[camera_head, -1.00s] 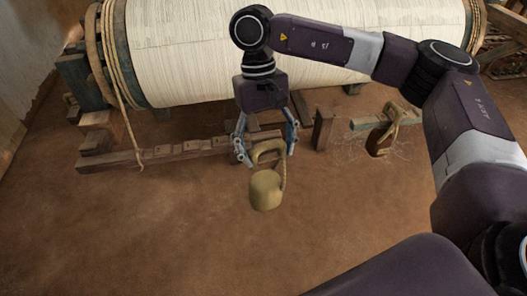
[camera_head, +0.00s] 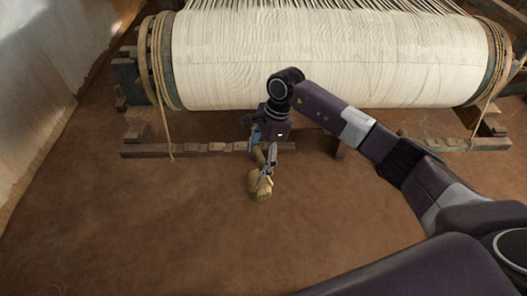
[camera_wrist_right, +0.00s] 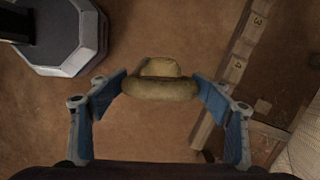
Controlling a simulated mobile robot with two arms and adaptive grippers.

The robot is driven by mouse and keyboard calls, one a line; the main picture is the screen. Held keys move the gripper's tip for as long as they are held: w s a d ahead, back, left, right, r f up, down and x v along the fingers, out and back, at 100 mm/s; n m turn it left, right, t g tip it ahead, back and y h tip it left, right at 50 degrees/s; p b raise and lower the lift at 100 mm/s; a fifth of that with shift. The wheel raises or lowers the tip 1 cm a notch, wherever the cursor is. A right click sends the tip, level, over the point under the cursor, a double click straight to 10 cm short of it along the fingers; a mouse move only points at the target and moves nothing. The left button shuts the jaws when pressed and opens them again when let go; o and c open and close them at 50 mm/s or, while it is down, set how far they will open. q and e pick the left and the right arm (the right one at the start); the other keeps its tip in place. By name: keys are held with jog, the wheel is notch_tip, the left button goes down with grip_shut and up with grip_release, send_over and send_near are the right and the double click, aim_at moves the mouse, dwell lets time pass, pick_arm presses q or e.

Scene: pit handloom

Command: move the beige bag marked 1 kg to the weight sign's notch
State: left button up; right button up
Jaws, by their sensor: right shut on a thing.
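The beige bag (camera_head: 261,189) is in my right gripper (camera_head: 265,160), off to the near side of the notched wooden beam. In the wrist view the bag (camera_wrist_right: 160,80) sits between the blue finger pads of my right gripper (camera_wrist_right: 161,92), which are shut on its upper part. Its marking does not show. The notched wooden beam (camera_head: 190,149) lies low in front of the loom. In the wrist view the beam (camera_wrist_right: 222,92) runs to the right of the bag, with numbers 3 and 4 on its blocks. I cannot make out the weight sign. My left gripper is not in view.
The loom's large cloth roll (camera_head: 320,65) stands behind the beam, with ropes (camera_head: 160,100) at its left end. The earth floor (camera_head: 150,230) in front is clear.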

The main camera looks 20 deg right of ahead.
jog(key=m, duration=0.1)
jog(key=d+f+m+t+p, duration=0.1)
jog(key=m, duration=0.1)
jog(key=shift+w+f, duration=0.15)
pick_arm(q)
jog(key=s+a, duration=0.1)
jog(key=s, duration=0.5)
pick_arm(e)
jog(key=shift+d+f+m+p, duration=0.1)
jog(key=shift+f+m+p, duration=0.2)
jog(key=shift+p, duration=0.1)
jog(key=shift+s+a+r+p, duration=0.1)
jog(key=shift+s+a+p, duration=0.05)
jog(key=shift+s+p, duration=0.4)
jog(key=shift+s+a+r+p, duration=0.1)
jog(key=shift+s+p, duration=0.35)
jog(key=shift+s, duration=0.05)
pick_arm(q)
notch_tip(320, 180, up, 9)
jog(key=p, duration=0.7)
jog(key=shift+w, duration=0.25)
pick_arm(e)
jog(key=s+a, duration=0.3)
jog(key=s, duration=0.9)
jog(key=shift+a+r, duration=0.3)
jog(key=shift+r, duration=0.05)
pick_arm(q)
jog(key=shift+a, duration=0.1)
pick_arm(e)
jog(key=shift+s, duration=0.15)
